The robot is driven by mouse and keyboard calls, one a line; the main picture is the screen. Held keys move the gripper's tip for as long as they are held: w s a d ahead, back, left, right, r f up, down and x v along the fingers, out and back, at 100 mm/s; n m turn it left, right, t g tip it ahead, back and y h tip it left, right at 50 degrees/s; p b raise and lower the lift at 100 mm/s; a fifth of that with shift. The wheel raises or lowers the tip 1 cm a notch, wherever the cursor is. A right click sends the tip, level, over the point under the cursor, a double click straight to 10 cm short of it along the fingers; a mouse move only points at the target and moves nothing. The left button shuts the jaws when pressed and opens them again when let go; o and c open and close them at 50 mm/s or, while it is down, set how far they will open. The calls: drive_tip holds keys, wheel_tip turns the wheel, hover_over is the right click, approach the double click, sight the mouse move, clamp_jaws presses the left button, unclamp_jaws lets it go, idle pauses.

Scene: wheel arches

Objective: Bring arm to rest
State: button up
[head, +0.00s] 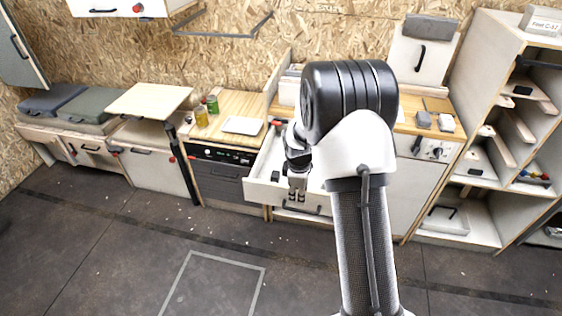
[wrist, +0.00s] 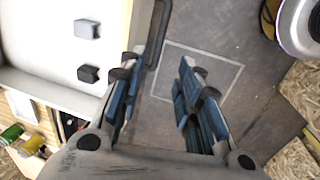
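My gripper (head: 297,192) hangs with its fingers pointing down at the front of an open white drawer (head: 262,192). In the wrist view my gripper (wrist: 159,72) has its two blue-sided fingers spread apart with nothing between them, and the floor shows through the gap. The drawer also shows in the wrist view (wrist: 50,45), to the left of the fingers, with a grey block (wrist: 87,29) and a darker block (wrist: 88,74) inside. My arm covers part of the drawer and counter in the head view.
A wooden counter with a white tray (head: 242,125), a yellow jar (head: 201,117) and a green can (head: 212,104) stands left of the drawer. An open shelf unit (head: 483,150) stands at right. A dark post (head: 183,165) rises at left. The floor in front is clear.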

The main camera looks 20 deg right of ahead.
drive_tip(key=s+a+r+m+t, duration=0.1)
drive_tip(key=s+a+r+m, duration=0.3)
drive_tip(key=r, duration=0.6)
drive_tip(key=s+a+r+m, duration=0.1)
drive_tip(key=s+a+r, duration=0.3)
drive_tip(key=r, duration=0.5)
drive_tip(key=s+a+r+m, duration=0.1)
drive_tip(key=s+r+m, duration=0.1)
drive_tip(key=s, duration=0.5)
drive_tip(key=s+a+r+m+t, duration=0.1)
drive_tip(key=s+a+r+m, duration=0.1)
drive_tip(key=s, duration=0.6)
drive_tip(key=s+a+r+m+y, duration=0.1)
drive_tip(key=s+a+r+m, duration=0.1)
drive_tip(key=s, duration=0.5)
drive_tip(key=shift+s+a+r+t, duration=0.3)
drive_tip(key=shift+r+t, duration=0.1)
drive_tip(key=shift+r, duration=0.35)
drive_tip(key=shift+d, duration=0.15)
